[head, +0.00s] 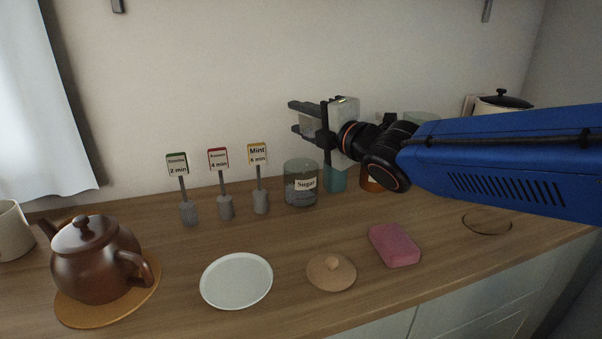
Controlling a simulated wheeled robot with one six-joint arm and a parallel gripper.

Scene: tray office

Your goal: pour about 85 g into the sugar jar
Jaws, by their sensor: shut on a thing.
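The sugar jar (301,190) is a clear glass jar with a white "Sugar" label. It stands upright and open at the back of the counter, with pale contents low inside. My gripper (301,118) is above the jar, its fingers pointing left. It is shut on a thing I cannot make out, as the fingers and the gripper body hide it. No stream into the jar is visible. A round wooden lid with a knob (331,273) lies on the counter in front of the jar.
Several labelled tea signs stand left of the jar, the nearest marked Mint (258,154). A teal jar (335,180) and an amber jar (369,184) stand right. A brown teapot (95,262), white plate (236,281), pink sponge (394,245) and kettle (502,103) surround free counter.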

